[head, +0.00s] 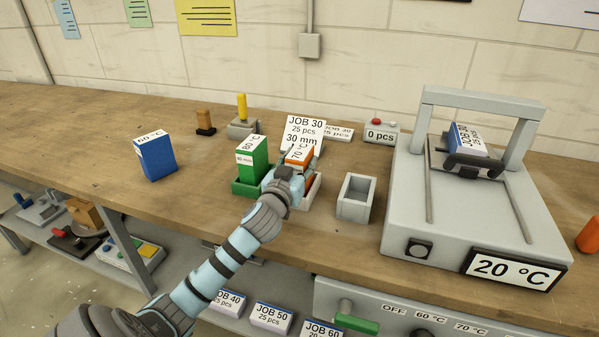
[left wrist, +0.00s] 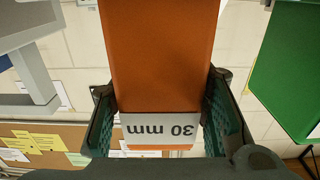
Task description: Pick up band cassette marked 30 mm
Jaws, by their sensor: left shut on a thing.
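In the left wrist view the orange cassette (left wrist: 158,60) carries a white 30 mm label and sits between my fingers. My left gripper (head: 284,180) is shut on it; the left wrist view shows both green finger pads (left wrist: 165,125) against its sides. My right gripper is not in view.
A green cassette (head: 252,157) in a green holder (head: 245,188) stands close on the left. A blue cassette (head: 155,157) is further left. An empty grey holder (head: 356,198) and a large grey machine (head: 395,225) stand right. A JOB 30 card (head: 305,128) is behind.

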